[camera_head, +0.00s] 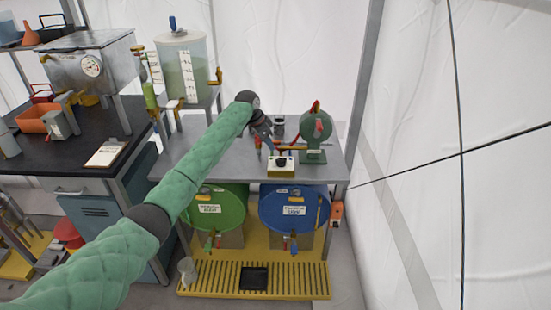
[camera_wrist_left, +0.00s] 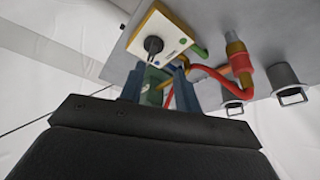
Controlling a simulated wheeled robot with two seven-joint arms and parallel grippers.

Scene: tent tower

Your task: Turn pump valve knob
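A black knob (camera_head: 281,161) sits on a small cream box with a yellow base (camera_head: 281,172) near the front of the grey metal bench (camera_head: 225,162). In the left wrist view the knob (camera_wrist_left: 153,45) shows beyond my fingers, on the face of the box (camera_wrist_left: 170,30). A green pump (camera_head: 316,132) with a red part on top stands just right of the box. My left gripper (camera_head: 268,146) is above and behind the box, apart from the knob. In the left wrist view my left gripper (camera_wrist_left: 158,85) has its fingers spread, with nothing held between them. My right gripper is not in view.
A red hose (camera_wrist_left: 207,70) runs behind the box, near a small dark cup (camera_head: 279,126). A green drum (camera_head: 218,210) and a blue drum (camera_head: 294,208) lie under the bench. A clear tank (camera_head: 184,68) stands at the back left. Open floor lies right of the bench.

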